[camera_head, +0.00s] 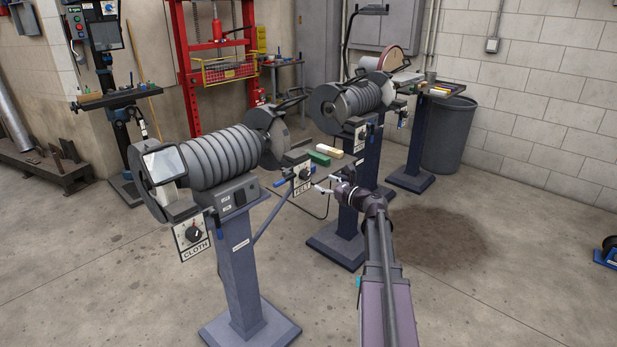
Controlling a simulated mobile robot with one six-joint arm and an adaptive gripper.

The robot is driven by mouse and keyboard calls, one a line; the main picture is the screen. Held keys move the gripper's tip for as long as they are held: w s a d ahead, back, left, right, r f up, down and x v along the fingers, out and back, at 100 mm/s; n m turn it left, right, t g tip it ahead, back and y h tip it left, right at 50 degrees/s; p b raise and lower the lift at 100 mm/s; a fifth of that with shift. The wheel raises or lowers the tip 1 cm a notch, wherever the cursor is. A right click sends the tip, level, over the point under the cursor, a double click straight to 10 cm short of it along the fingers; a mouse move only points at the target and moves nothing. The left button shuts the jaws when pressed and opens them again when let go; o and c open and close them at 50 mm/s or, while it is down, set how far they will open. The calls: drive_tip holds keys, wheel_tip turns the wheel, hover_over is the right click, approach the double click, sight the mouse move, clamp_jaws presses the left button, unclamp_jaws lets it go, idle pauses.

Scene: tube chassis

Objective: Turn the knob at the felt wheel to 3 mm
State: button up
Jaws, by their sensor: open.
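The FELT knob (304,174) is a small dark dial on a white plate labelled FELT (303,190), below the right end of the front grinder. The felt wheel (270,132) is above and to the left, partly behind its guard. My gripper (318,183) is open just right of the plate, with its pale fingers toward the knob. I cannot tell whether a finger touches it. The scale marks and the knob's setting are too small to read.
A similar CLOTH knob (194,233) sits at the grinder's left end. A green bar (318,158) and a pale bar (329,151) lie on a shelf behind my gripper. A second grinder stand (358,190) is close behind. Open floor lies to the right.

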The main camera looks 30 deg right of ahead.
sight(308, 175)
drive_tip(key=shift+x, duration=3.6)
drive_tip(key=c, duration=1.1)
